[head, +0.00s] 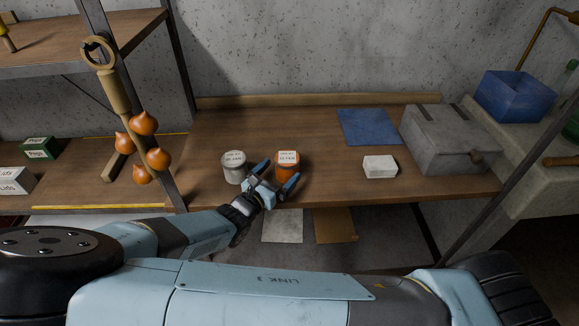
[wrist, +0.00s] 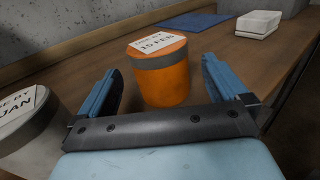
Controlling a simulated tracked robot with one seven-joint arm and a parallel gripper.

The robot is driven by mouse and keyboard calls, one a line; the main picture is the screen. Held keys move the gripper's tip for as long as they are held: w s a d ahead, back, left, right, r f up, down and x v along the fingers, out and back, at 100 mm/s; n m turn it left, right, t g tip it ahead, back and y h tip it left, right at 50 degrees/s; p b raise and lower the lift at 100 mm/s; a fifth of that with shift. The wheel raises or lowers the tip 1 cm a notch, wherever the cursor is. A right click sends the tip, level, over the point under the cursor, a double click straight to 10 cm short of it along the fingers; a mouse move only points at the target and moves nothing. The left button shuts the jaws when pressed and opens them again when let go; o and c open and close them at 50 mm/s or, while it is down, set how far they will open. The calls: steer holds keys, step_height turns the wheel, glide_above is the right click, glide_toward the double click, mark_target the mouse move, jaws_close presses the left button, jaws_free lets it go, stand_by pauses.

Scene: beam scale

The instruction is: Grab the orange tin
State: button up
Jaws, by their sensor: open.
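The orange tin (head: 287,167) stands upright on the wooden bench, with a grey band near its top and a white label on its lid. It also shows in the wrist view (wrist: 162,80), ahead of and partly between my fingers. My gripper (head: 275,175) is open, with one blue finger to each side of the tin's near part. The lower front of the tin is partly hidden by my gripper in the head view. I cannot tell whether a finger touches it. A grey-white tin (head: 234,168) with a labelled lid stands just left of my gripper.
A white box (head: 380,166), a blue mat (head: 368,127) and a grey metal case (head: 447,138) are to the right on the bench. The bench behind the tins is clear.

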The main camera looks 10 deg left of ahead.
mark_target(288, 160)
steer(key=shift+r+x, duration=0.1)
steer(key=shift+x, duration=1.25)
steer(key=shift+r+x, duration=0.15)
steer(key=shift+x, duration=1.15)
steer(key=shift+a, duration=0.1)
steer(key=c, duration=1.1)
steer(key=shift+c, duration=0.5)
steer(key=shift+r, duration=0.15)
